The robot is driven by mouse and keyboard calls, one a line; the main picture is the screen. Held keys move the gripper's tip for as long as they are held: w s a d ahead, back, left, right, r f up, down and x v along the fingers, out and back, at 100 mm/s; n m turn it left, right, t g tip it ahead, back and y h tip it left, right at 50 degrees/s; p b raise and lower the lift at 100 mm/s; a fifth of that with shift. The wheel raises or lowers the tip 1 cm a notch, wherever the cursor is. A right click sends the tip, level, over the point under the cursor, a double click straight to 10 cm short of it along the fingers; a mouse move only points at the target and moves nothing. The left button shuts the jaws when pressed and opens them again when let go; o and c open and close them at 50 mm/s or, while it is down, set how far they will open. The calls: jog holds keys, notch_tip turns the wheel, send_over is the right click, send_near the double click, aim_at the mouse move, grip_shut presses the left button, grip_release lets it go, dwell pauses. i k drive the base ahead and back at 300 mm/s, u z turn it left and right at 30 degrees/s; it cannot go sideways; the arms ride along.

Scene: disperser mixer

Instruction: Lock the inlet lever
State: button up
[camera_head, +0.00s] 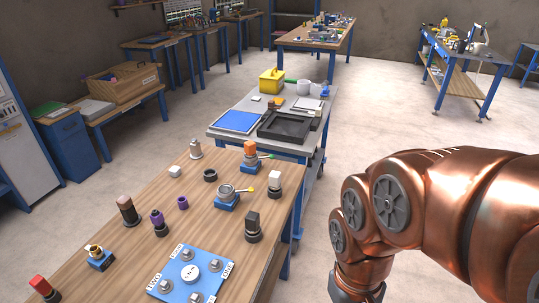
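On the wooden workbench (120,205) sits a blue-based metal valve (226,194) with a short lever ending in a yellow knob (248,190). Behind it stands a similar fitting (250,158) with an orange block on top and a lever with a green tip. At the near edge lies a blue plate (190,272) with a round white hub, several metal posts and small labels too small to read surely. I cannot tell which part is the inlet lever. My copper arm fills the right side, to the right of the bench. My gripper is below the picture edge and not visible.
A grey cart (225,135) with trays stands behind. The floor right of it is clear.

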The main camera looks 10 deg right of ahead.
aim_at(271, 157)
jog(key=k, duration=0.4)
jog(key=z, duration=0.75)
jog(key=i, duration=0.7)
jog(key=u, duration=2.1)
